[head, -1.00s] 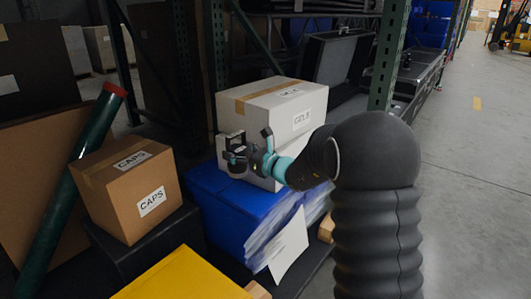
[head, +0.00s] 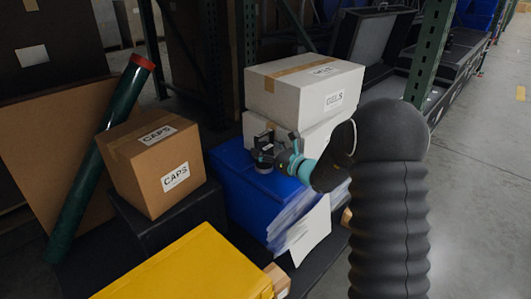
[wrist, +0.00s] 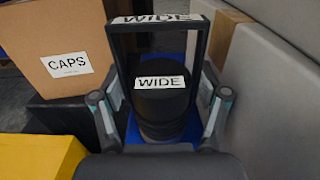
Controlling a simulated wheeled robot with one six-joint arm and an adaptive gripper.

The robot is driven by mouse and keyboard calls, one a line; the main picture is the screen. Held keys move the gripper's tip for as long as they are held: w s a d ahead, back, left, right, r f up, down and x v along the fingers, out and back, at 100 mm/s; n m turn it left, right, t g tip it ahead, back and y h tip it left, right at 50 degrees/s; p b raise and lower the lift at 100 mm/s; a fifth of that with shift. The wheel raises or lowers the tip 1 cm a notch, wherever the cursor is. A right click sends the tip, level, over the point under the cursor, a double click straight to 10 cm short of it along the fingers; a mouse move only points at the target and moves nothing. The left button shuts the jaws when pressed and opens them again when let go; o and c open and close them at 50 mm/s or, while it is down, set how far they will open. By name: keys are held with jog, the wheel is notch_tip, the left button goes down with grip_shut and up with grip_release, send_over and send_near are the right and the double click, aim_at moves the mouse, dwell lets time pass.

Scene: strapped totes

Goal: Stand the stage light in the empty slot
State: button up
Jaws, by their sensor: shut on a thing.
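The stage light is a black cylinder with a black rectangular frame around it and WIDE labels. It fills the middle of the wrist view (wrist: 160,105) and shows small and dark in the head view (head: 264,166). My gripper (wrist: 161,122) has one finger on each side of it and is shut on it. In the head view my gripper (head: 274,159) holds the light above the blue tote, beside the white boxes. I cannot make out the empty slot in either view.
A blue tote (head: 240,188) lies under the light. White boxes (head: 285,95), the top one labelled GELS, are stacked close behind it. A CAPS carton (head: 137,165) stands left and a yellow tote (head: 180,270) in front. An open black case (head: 372,38) is at the back.

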jog(key=shift+f, duration=0.6)
jog(key=shift+f, duration=0.1)
jog(key=o, duration=1.5)
jog(key=shift+f, duration=0.1)
